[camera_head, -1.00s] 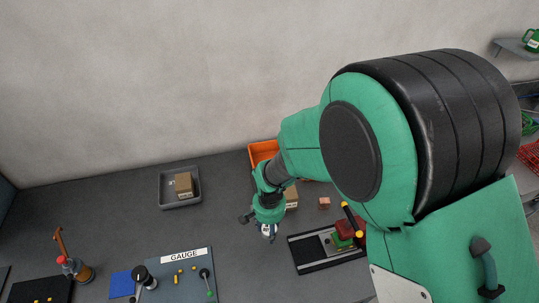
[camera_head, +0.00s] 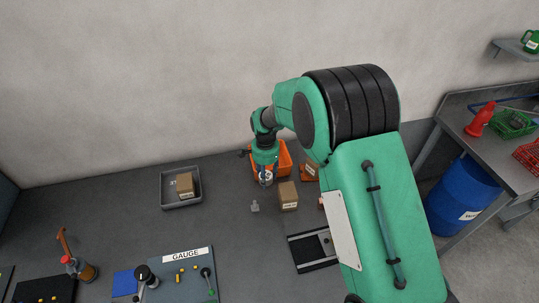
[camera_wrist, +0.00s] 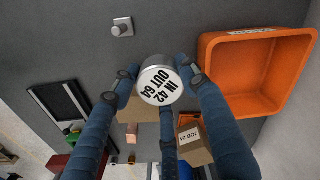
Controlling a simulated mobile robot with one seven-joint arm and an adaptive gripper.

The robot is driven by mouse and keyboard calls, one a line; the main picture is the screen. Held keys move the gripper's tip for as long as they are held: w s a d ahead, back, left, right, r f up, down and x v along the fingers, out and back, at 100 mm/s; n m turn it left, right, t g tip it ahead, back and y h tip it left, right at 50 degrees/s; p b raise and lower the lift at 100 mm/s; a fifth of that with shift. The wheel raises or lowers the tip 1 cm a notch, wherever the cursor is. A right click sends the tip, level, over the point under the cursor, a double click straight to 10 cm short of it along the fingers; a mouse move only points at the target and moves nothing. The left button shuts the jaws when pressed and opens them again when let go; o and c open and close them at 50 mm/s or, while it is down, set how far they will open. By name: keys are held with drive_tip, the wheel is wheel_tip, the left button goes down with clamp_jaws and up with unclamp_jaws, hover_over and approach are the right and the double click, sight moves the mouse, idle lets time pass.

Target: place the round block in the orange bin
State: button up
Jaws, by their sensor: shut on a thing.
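The round block (camera_wrist: 160,84) is a grey metal cylinder with a white top label reading "IN 42 OUT 64". My gripper (camera_wrist: 158,82) is shut on it, with dark blue fingers around its sides. In the head view, my gripper (camera_head: 265,180) holds the block in front of the orange bin, at its left end. The orange bin (camera_head: 286,153) stands near the back wall, partly hidden by my arm. In the wrist view, the orange bin (camera_wrist: 245,96) looks empty and lies to the right of the block, apart from it.
A cardboard box (camera_head: 288,195) stands in front of the bin. A small grey metal piece (camera_head: 254,206) lies left of it. A grey tray (camera_head: 168,203) holding another box is at the left. The table between tray and bin is clear.

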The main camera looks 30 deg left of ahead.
drive_tip(key=w+a+m+p, duration=0.1)
drive_tip(key=w+a+m, duration=0.3)
drive_tip(key=w, duration=0.9)
drive_tip(key=shift+w+a+r, duration=0.2)
drive_tip(key=shift+a+r, duration=0.2)
drive_tip(key=shift+a, duration=0.2)
drive_tip(key=shift+f, duration=3.15)
drive_tip(key=shift+f, duration=0.1)
drive_tip(key=shift+f, duration=1.75)
drive_tip(key=shift+f, duration=0.15)
drive_tip(key=o, duration=1.3)
drive_tip(key=shift+o, duration=0.2)
